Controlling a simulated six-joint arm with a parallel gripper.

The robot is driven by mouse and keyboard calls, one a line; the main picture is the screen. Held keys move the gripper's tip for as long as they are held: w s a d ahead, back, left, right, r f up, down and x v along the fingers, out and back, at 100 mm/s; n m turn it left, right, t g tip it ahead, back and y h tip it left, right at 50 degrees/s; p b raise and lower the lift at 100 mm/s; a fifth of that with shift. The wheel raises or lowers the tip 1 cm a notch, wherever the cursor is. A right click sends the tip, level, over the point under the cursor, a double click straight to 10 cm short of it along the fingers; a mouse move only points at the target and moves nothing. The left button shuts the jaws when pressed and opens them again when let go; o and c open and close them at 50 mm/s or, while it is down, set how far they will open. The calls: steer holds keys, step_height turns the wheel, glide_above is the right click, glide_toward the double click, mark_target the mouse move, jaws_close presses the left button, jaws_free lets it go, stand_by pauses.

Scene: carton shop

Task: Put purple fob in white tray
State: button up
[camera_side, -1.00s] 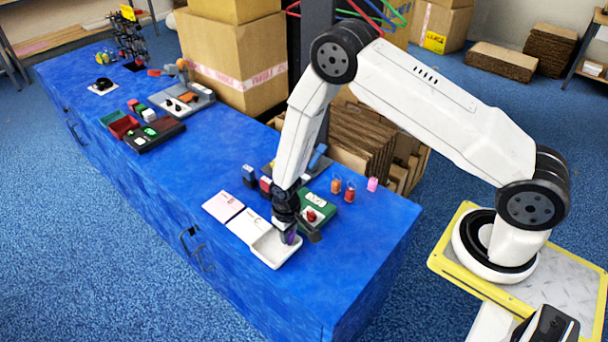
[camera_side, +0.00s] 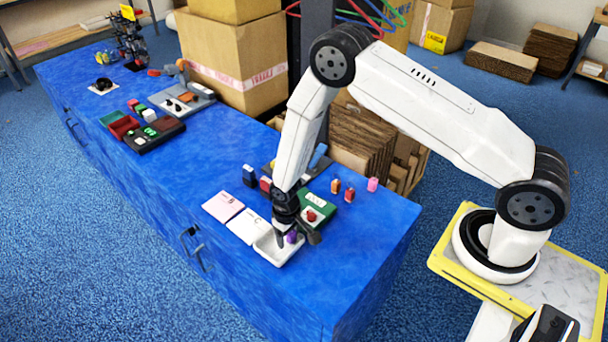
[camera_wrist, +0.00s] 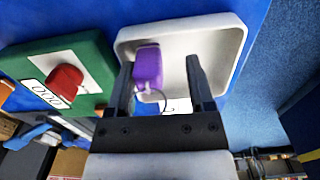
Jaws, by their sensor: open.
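The purple fob (camera_wrist: 148,66) lies inside the white tray (camera_wrist: 222,34) in the wrist view, with a thin ring at its lower end. The fob also shows in the side view (camera_side: 292,237), in the white tray (camera_side: 270,253) near the front of the blue bench. My gripper (camera_wrist: 160,72) is open over the tray; its left finger is close beside the fob, and I cannot tell whether they touch. The right finger is well apart from it. In the side view my gripper (camera_side: 295,242) points down at the tray.
A green box with a red button (camera_wrist: 66,78) stands beside the tray. Pink and white cards (camera_side: 223,206) lie left of the tray. Orange, red and pink fobs (camera_side: 349,194) stand behind it. The bench's right end is clear.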

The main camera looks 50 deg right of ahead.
step_height(320, 180, up, 12)
steer(key=shift+r, duration=0.15)
stand_by(0.7)
steer(key=shift+r, duration=0.1)
stand_by(0.5)
steer(key=s+d+r+t, duration=0.1)
steer(key=s+d+r, duration=0.2)
steer(key=s+r, duration=0.3)
steer(key=s+d+r+t, duration=0.1)
steer(key=s+d+r, duration=0.2)
steer(key=s+r, duration=0.3)
step_height(320, 180, up, 2)
steer(key=shift+s+r+t, duration=0.1)
steer(key=shift+s+t, duration=0.2)
